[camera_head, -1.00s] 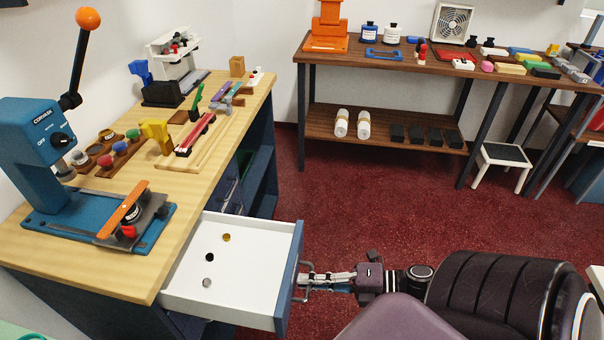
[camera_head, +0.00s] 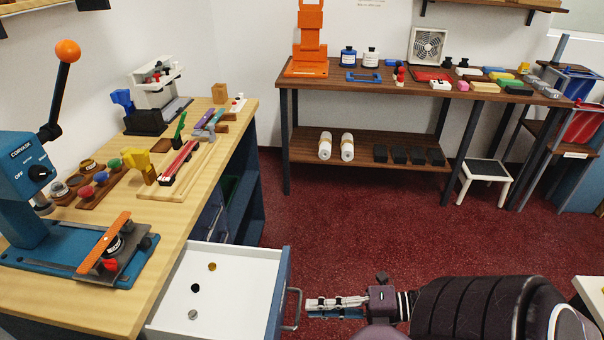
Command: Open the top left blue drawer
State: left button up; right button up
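The blue-fronted drawer (camera_head: 234,270) under the left wooden counter stands pulled well out. Its white inside shows, with several small round pieces lying in it. Its metal handle (camera_head: 298,310) is on the blue front, facing right. My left gripper is not in view.
The counter (camera_head: 165,235) holds a blue press (camera_head: 28,190), an orange-handled tool (camera_head: 104,243) and several small items. Red carpet (camera_head: 350,235) is free ahead. A brown table (camera_head: 330,84) and a step stool (camera_head: 484,171) stand at the back.

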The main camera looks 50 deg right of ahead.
jog(key=v, duration=0.7)
dwell(0.4)
